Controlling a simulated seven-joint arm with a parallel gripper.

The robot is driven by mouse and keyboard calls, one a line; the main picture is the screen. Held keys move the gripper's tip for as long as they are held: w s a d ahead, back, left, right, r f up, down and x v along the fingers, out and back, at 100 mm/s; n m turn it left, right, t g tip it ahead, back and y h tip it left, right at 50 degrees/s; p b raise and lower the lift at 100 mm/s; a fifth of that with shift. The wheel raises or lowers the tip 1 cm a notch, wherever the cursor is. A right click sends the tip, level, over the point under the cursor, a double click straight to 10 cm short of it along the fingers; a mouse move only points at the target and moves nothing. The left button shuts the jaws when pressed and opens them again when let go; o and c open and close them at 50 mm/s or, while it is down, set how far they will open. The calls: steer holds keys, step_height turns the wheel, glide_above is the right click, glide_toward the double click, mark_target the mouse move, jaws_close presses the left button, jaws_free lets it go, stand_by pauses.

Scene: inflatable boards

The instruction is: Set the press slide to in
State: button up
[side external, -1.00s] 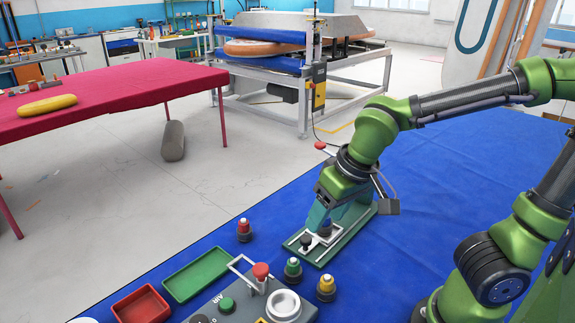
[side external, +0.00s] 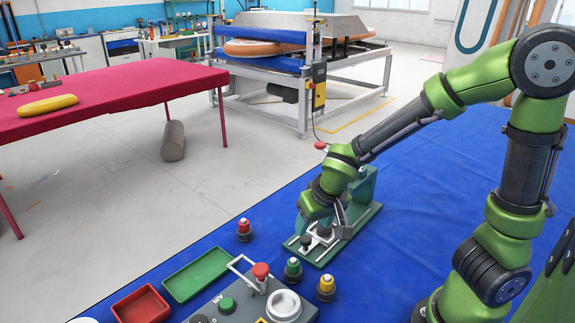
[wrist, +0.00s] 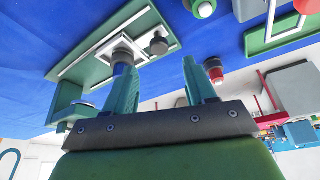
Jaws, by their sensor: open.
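The press is a green base (side external: 318,254) with pale rails, lying on the blue cloth, with a green upright (side external: 366,186) at its far end. On it is the slide, a pale square frame (wrist: 106,47), with a black round knob (side external: 306,241) near the front end. The knob (wrist: 158,45) also shows in the wrist view, ahead of and between my fingertips. My gripper (wrist: 167,66) is open and empty, tilted over the slide. Its left finger overlaps a grey post on the frame; I cannot tell whether they touch.
A grey control box (side external: 238,302) with a red mushroom button and wire handle stands in front. Red, green and yellow buttons (side external: 293,268) stand near the base. A green tray (side external: 197,274) and red tray (side external: 141,305) lie left. Blue cloth to the right is clear.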

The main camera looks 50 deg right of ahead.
mark_target(306, 239)
steer(key=shift+x, duration=3.55)
steer(key=shift+r, duration=0.1)
jaws_close()
